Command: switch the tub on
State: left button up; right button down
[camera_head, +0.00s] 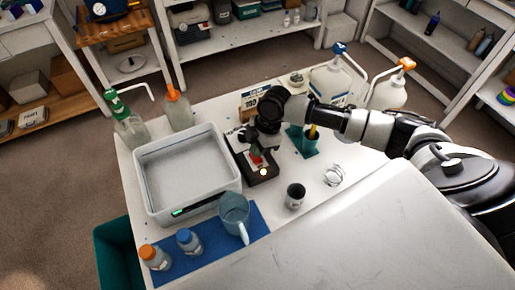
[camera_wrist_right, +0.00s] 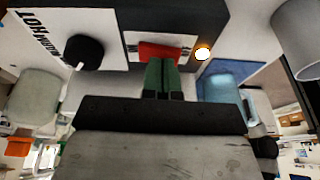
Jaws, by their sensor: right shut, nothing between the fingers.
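The tub (camera_head: 150,191) is a pale open rectangular basin on the table, with a small lit green display (camera_head: 178,212) on its front. A dark control box (camera_head: 262,179) stands just right of it. In the right wrist view its red switch (camera_wrist_right: 158,50) shows beside a glowing yellowish lamp (camera_wrist_right: 202,54). My right gripper (camera_wrist_right: 163,62) is shut and empty, its green fingertips at the red switch's edge; I cannot tell whether they touch. In the head view the right gripper (camera_head: 258,146) hangs over the box and partly hides it. My left gripper is out of view.
A black knob (camera_wrist_right: 84,52) sits on a white panel lettered "HOT". A clear mug (camera_head: 234,214) and two small bottles stand on a blue mat (camera_head: 209,246). A dark cup (camera_head: 295,195) and a teal holder (camera_head: 300,141) are right of the box. Jugs stand behind.

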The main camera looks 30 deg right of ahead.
jog(key=b+v, duration=0.1)
jog(key=v, duration=0.9)
jog(key=shift+d+r, duration=0.1)
